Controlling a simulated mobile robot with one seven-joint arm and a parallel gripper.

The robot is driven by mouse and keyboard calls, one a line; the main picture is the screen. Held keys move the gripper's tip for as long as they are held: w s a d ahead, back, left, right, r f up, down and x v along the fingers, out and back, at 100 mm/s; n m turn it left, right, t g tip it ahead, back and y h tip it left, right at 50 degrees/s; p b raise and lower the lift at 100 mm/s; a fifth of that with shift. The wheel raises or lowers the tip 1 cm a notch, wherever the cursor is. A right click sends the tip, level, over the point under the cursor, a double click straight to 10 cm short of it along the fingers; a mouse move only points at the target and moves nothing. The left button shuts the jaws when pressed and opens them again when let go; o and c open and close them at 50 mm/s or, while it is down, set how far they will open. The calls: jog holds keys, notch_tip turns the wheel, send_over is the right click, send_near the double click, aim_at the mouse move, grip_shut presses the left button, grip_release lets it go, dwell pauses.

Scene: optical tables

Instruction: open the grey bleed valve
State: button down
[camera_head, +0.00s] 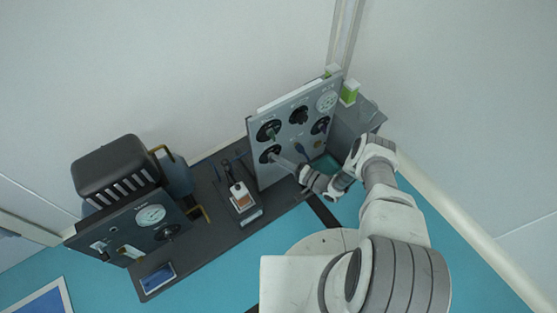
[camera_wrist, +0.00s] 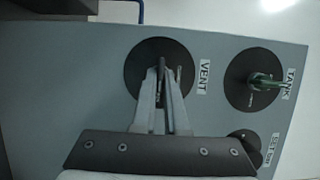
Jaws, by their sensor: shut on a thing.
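The grey valve handle (camera_wrist: 161,63) stands on a round black plate labelled VENT in the wrist view. My gripper (camera_wrist: 163,78) is shut on this handle, with the fingertips over the plate's middle. The fingers hide part of the handle, and its exact angle is hard to tell. In the head view my gripper (camera_head: 275,157) reaches the lower left black dial (camera_head: 267,154) of the upright grey panel (camera_head: 283,172).
A green-handled valve (camera_wrist: 262,82) labelled TANK is to the right, with a smaller dark dial (camera_wrist: 245,146) below it. The panel also carries a round gauge (camera_head: 326,100).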

jog(key=shift+w, duration=0.1)
jog(key=c, duration=1)
grip_release()
jog(key=shift+o, duration=0.2)
jog(key=shift+r, duration=0.1)
jog(key=shift+r, duration=0.3)
jog(key=shift+o, duration=1.4)
jog(key=r+p, duration=0.1)
jog(key=r, duration=0.1)
jog(key=d+r+p, duration=0.1)
jog(key=r, duration=0.1)
jog(key=shift+r+p, duration=0.2)
jog(key=shift+p, duration=0.2)
jog(key=s+d+r+p, duration=0.1)
jog(key=d+r, duration=0.1)
jog(key=d, duration=0.1)
jog(key=s+d+r, duration=0.1)
jog(key=d+r, duration=0.1)
jog(key=d, duration=0.2)
jog(key=s+d+r+p, duration=0.1)
jog(key=d+r, duration=0.1)
jog(key=d, duration=0.1)
jog(key=shift+s+d+p, duration=0.15)
jog(key=shift+p, duration=0.2)
jog(key=shift+c, duration=1.4)
jog(key=shift+f, duration=0.1)
